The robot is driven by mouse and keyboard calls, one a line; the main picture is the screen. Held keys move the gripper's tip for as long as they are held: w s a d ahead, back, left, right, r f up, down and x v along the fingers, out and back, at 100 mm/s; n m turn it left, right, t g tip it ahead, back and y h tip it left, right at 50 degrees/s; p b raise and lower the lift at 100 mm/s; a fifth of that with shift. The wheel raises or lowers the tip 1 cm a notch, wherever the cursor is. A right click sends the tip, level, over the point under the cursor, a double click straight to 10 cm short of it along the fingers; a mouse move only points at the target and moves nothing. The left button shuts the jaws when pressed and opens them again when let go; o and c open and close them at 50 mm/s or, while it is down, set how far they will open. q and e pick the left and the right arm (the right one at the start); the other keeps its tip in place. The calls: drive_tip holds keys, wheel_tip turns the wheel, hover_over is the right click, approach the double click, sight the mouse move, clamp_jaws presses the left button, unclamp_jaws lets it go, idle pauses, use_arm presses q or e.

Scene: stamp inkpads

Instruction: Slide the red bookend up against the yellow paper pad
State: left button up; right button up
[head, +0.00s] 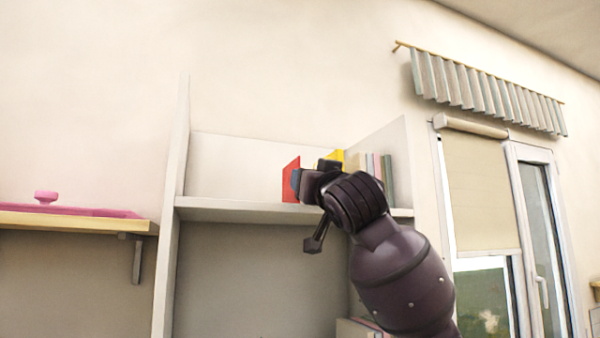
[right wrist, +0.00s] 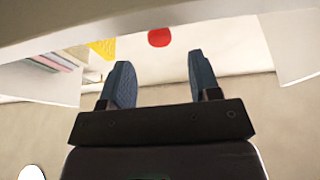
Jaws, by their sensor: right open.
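The red bookend (head: 291,180) stands upright on the shelf, its right part covered by my right gripper in the head view. It also shows in the right wrist view (right wrist: 159,38), beyond the gap between the fingers. The yellow paper pad (head: 336,155) is to its right, mostly hidden behind my gripper. In the right wrist view the pad (right wrist: 102,47) is left of the bookend, with a gap between them. My right gripper (right wrist: 162,80) is open with nothing between its fingers. In the head view the gripper (head: 301,183) is at the shelf front. My left gripper is not in view.
Several books (head: 376,170) stand right of the pad, by the shelf unit's right side wall. The shelf board (head: 235,207) is bare left of the bookend. A lower wooden shelf (head: 75,222) at the left bears a pink stamp (head: 46,197). A window is at the right.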

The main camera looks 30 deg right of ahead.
drive_tip(key=p+x, duration=0.1)
drive_tip(key=x, duration=0.6)
drive_tip(key=shift+d+r+p, duration=0.1)
drive_tip(key=shift+p, duration=0.2)
clamp_jaws()
